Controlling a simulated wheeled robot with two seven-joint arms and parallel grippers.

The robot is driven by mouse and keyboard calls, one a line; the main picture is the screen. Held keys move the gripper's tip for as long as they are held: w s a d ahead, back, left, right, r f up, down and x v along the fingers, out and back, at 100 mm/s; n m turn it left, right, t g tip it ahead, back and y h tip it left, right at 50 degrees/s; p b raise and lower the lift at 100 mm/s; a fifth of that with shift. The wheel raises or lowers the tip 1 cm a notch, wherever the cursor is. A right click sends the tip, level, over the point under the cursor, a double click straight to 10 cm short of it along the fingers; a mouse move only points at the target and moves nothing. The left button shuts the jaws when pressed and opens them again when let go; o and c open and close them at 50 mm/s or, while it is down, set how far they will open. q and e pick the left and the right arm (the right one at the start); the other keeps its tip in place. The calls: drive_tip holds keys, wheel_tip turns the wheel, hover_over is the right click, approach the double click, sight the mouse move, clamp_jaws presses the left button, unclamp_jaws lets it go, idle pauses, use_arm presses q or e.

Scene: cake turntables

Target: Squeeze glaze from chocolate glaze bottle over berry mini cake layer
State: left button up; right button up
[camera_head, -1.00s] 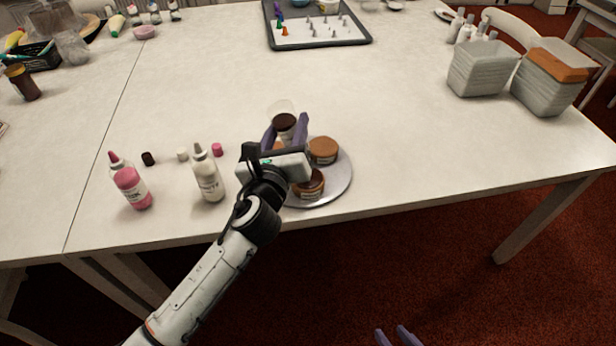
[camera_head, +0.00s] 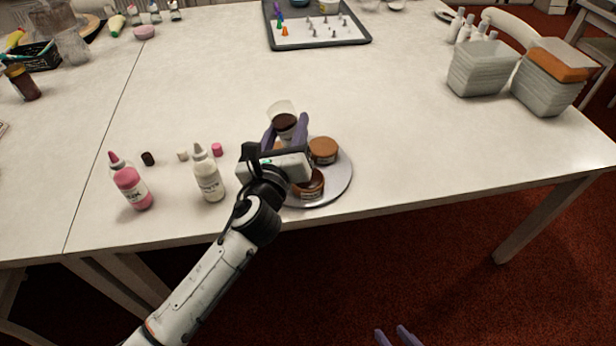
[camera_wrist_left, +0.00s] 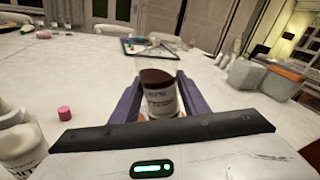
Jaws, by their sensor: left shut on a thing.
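My left gripper (camera_head: 286,132) is shut on the chocolate glaze bottle (camera_head: 285,121), held above the far left part of a round silver plate (camera_head: 338,188). The bottle shows a dark brown part and a clear part in the head view; in the left wrist view its dark brown end (camera_wrist_left: 157,78) is up, with a pale label below. Its nozzle is hidden. Small brown cakes sit on the plate, one at the back right (camera_head: 323,150) and one at the front (camera_head: 310,186); another is mostly hidden by the gripper. I cannot tell which is berry. My right gripper (camera_head: 397,338) is open and empty, beyond the table's front edge.
A pink bottle (camera_head: 132,187) and a white bottle (camera_head: 208,178) stand left of the plate. Small caps, including a pink one (camera_head: 217,150), lie behind them. A dark tray (camera_head: 318,42) with piping tips is at the back. Grey containers (camera_head: 481,69) stand at right.

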sight(286, 106)
use_arm(q)
drive_tip(key=shift+r, duration=0.1)
drive_tip(key=shift+c, duration=0.2)
wheel_tip(286, 106, up, 4)
drive_tip(key=p, duration=0.3)
drive_tip(key=shift+f, duration=0.2)
drive_tip(key=shift+r, duration=1.7)
